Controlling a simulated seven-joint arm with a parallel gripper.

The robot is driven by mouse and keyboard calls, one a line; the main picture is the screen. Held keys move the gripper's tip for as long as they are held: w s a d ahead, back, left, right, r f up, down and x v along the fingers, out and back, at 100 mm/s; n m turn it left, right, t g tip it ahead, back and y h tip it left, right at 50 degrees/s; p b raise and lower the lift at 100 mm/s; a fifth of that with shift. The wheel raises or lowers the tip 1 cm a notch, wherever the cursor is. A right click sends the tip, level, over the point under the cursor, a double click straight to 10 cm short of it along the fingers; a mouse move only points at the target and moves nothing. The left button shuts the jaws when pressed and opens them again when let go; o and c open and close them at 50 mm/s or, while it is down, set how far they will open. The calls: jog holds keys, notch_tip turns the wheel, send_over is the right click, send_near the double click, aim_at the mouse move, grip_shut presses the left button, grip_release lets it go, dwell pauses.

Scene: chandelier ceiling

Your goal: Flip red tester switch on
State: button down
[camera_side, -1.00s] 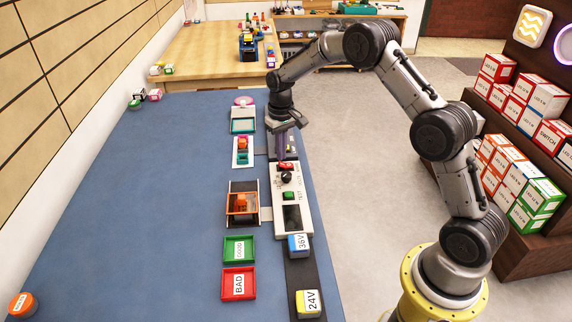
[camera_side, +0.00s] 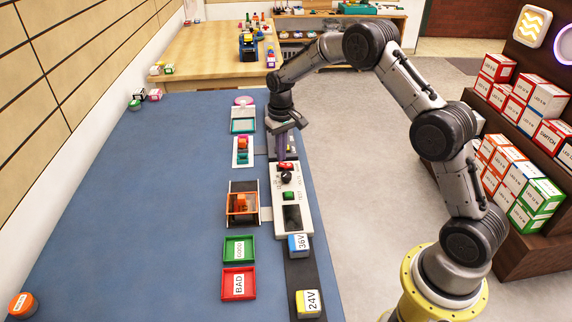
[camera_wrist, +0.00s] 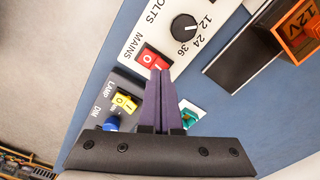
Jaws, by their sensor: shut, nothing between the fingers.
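The tester (camera_side: 280,216) is a white panel on the blue table. Its red mains switch (camera_wrist: 152,63) is a rocker marked I and O, and it also shows at the panel's far end in the side view (camera_side: 286,166). My gripper (camera_wrist: 160,75) is shut and empty, pointing down at the switch. Its fingertips overlap the switch's edge in the wrist view; whether they touch it I cannot tell. Which way the rocker is tilted is not clear.
A black voltage knob (camera_wrist: 184,27) is beside the switch. A yellow lamp switch (camera_wrist: 125,102) and a blue button (camera_wrist: 111,123) lie near my fingers. Green (camera_side: 226,250) and red (camera_side: 226,285) trays stand nearer the camera.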

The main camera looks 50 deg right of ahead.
aim_at(282, 164)
jog(key=shift+f, duration=0.9)
dwell(0.3)
jog(key=shift+r, duration=3.55)
